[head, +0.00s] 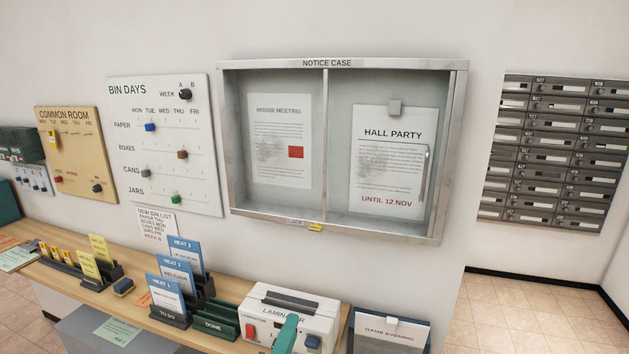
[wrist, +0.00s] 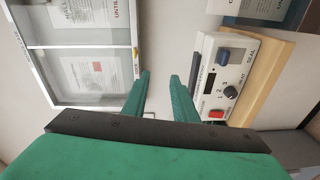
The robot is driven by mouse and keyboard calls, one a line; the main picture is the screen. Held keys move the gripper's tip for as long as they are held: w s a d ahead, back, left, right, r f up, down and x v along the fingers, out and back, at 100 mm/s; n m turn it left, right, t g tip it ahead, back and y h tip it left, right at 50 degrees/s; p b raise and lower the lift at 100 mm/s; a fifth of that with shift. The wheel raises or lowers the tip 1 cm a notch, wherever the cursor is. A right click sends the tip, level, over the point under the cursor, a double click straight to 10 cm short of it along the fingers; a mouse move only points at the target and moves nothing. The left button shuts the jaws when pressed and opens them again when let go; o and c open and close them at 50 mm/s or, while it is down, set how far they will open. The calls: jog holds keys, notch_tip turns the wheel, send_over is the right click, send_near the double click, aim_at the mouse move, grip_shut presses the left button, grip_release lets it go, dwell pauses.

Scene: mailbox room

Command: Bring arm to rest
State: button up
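My gripper (wrist: 160,76) shows in the wrist view with its two green fingers apart and nothing between them, so it is open and empty. In the head view only a green part of my gripper (head: 287,333) shows at the bottom edge, in front of the laminator (head: 262,304). The laminator also shows in the wrist view (wrist: 213,85), beside the right finger. The notice case (wrist: 84,103) is on the other side, past the left finger. The rest of my arm is out of the head view.
The notice case (head: 343,63) hangs on the wall above the wooden counter (head: 130,297). Card holders (head: 187,308) and yellow-card racks (head: 92,270) crowd the counter. The bin days board (head: 165,145) hangs left; mailboxes (head: 553,150) are at right. Floor (head: 530,315) at right is clear.

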jog(key=s+f+m+g+y, duration=0.1)
jog(key=s+f+m+y, duration=0.15)
jog(key=s+f, duration=0.7)
jog(key=s+f+m+y, duration=0.1)
jog(key=s+f+m, duration=0.35)
jog(key=f, duration=0.75)
jog(key=s+d+f+m, duration=0.2)
jog(key=s+m, duration=0.1)
jog(key=s, duration=0.8)
jog(key=s+d+f+m, duration=0.2)
jog(key=s+d+m, duration=0.1)
jog(key=s, duration=0.9)
jog(key=shift+m+g, duration=0.4)
jog(key=shift+m, duration=0.2)
